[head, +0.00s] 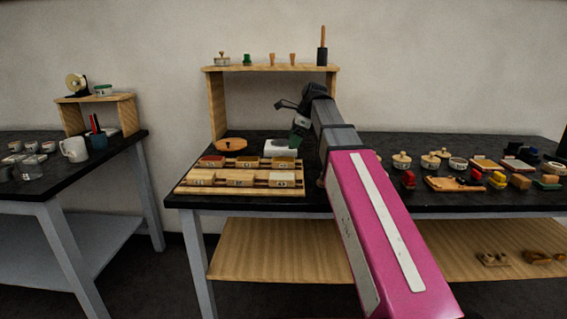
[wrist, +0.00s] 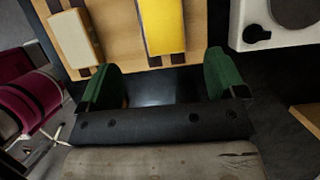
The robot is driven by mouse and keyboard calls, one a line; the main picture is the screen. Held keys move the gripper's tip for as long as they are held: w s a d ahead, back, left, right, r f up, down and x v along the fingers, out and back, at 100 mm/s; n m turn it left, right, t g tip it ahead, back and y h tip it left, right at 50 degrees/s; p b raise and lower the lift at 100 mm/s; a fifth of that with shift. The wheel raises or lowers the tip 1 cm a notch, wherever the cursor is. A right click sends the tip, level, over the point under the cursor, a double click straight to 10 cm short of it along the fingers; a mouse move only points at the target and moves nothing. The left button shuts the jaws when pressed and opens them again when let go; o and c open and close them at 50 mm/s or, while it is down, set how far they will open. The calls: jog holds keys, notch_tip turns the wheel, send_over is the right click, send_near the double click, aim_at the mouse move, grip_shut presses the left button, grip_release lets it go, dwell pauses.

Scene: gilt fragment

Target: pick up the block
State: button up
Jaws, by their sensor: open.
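Several small blocks lie in two rows on a slatted wooden rack. In the head view, a red block (head: 212,160), a yellowish block (head: 243,160) and a reddish-brown block (head: 284,162) form the back row. Pale blocks (head: 240,179) form the front row. Which block the task means, I cannot tell. My gripper (head: 298,132) is above the back right of the rack. In the wrist view my gripper (wrist: 162,82) has its green fingertips wide apart with nothing between them. A yellow block (wrist: 163,27) and a cream block (wrist: 75,38) lie beyond the fingertips.
The wooden rack (head: 190,190) sits at the black table's left end. A white box (head: 280,147) and a brown round lidded dish (head: 231,145) are behind it. A wooden shelf (head: 270,69) stands over them. Many small items crowd the table's right side.

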aim_at(284, 159)
jog(key=x, duration=0.9)
jog(key=shift+w+a, duration=0.15)
jog(key=shift+r, duration=0.1)
jog(key=c, duration=1)
